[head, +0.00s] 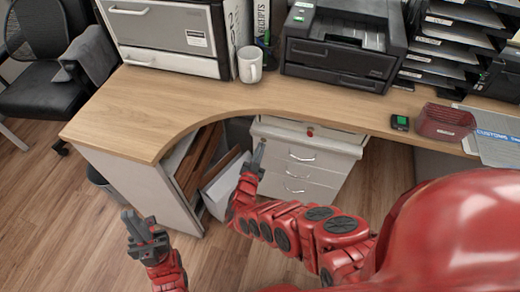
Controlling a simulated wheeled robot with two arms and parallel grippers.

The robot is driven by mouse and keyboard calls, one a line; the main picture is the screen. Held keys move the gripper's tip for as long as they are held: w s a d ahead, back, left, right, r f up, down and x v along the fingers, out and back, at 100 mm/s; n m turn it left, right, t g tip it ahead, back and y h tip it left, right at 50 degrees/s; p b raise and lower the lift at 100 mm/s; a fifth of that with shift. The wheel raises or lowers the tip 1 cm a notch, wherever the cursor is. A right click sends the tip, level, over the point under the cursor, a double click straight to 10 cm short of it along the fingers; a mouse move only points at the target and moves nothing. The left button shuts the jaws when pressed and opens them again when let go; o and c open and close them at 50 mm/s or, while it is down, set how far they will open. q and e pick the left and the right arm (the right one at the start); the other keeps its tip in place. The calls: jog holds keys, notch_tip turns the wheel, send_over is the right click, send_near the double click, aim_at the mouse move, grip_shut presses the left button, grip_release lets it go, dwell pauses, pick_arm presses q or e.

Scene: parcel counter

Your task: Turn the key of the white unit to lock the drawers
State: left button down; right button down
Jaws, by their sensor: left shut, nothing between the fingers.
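My left gripper (140,231) is shut and empty above the floor, left of the desk's white side panel.
The desktop (190,101) overhangs the unit. An open compartment with brown boards (200,160) is left of the unit. A black chair (45,80) stands left.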

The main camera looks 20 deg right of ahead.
jog(key=shift+n, duration=1.3)
jog(key=c, duration=1)
grip_release()
jog(key=shift+c, duration=0.2)
jog(key=p+v, duration=0.2)
jog(key=v, duration=1.5)
jog(key=shift+s+a, duration=0.15)
